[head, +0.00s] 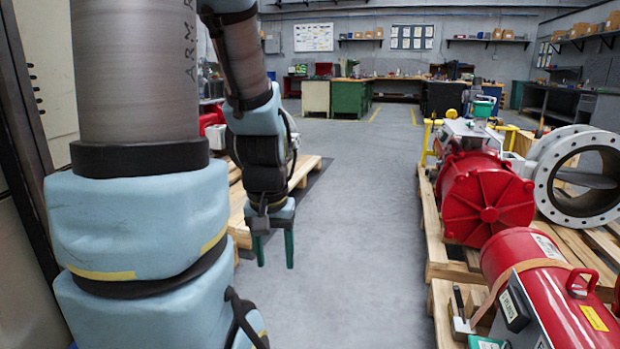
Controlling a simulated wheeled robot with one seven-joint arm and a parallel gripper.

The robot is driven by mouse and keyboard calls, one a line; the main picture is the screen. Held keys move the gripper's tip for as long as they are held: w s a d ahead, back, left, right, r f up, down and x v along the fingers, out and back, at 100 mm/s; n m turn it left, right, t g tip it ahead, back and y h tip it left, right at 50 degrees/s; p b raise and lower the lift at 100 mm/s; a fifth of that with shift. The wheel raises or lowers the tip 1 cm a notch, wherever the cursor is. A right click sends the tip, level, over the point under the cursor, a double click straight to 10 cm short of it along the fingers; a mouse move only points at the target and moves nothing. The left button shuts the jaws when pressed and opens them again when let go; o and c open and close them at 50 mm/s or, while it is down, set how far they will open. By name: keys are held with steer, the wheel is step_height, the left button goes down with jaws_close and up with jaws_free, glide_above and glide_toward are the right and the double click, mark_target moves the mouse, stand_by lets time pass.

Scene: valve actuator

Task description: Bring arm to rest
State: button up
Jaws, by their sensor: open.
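My arm fills the left side of the head view, its upper links in light blue and grey. Its end hangs down, and my gripper (274,264) points at the floor with two dark green fingers apart. It is open, with nothing between the fingers. It hangs in the air by the right edge of a wooden pallet, clear of the red equipment on the right.
A wooden pallet (306,172) lies behind my arm. On the right, a red valve actuator (488,197), a red cylinder (552,290) and a flanged valve ring (545,190) rest on pallets. The grey floor (355,240) between is clear. Workbenches (350,97) stand far back.

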step_height(320, 180, up, 23)
steer(key=p, duration=2)
steer(key=shift+f, duration=0.15)
